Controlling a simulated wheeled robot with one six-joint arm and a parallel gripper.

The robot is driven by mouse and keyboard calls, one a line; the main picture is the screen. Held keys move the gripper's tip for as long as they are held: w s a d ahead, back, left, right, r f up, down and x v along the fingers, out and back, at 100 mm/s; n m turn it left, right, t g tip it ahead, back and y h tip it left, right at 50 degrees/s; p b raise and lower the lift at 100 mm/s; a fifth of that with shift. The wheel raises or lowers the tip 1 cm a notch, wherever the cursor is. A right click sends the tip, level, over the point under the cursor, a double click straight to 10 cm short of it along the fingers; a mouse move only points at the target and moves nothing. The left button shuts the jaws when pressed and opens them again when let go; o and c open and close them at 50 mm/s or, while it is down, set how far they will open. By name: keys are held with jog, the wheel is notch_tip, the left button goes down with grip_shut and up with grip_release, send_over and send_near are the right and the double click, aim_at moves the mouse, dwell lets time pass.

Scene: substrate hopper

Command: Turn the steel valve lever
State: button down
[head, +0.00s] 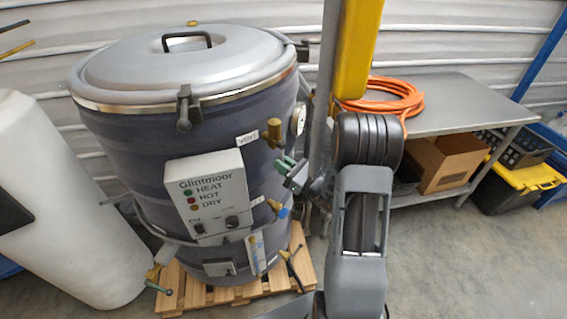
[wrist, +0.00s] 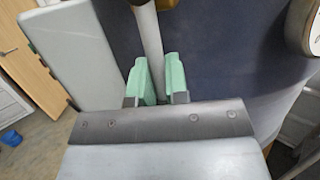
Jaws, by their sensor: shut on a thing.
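The steel valve lever (wrist: 148,35) is a pale round bar in the wrist view, running up from between my gripper's green pads (wrist: 156,78) toward a bit of brass at the top edge. My gripper is shut on this lever. In the head view my gripper (head: 287,168) is at the right side of the dark drum (head: 130,150), just below the brass valve (head: 272,132) beside the "VENT" label. The lever is too small or hidden to make out in the head view.
A grey control box (head: 205,190) is on the drum's front, left of my gripper. A round gauge (head: 298,120) is above right. A blue-handled valve (head: 283,211) sits below. A steel table (head: 460,105) with an orange hose (head: 390,100) stands at right. Open floor (head: 450,260) lies front right.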

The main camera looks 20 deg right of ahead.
jog(key=shift+s+a+f, duration=0.1)
jog(key=shift+a+f, duration=0.05)
jog(key=shift+f, duration=0.35)
jog(key=c, duration=1.2)
grip_release()
jog(key=shift+c, duration=0.2)
jog(key=shift+o, duration=0.6)
jog(key=shift+r, duration=0.2)
jog(key=b+v, duration=0.3)
jog(key=v, duration=1)
jog(key=shift+s, duration=0.3)
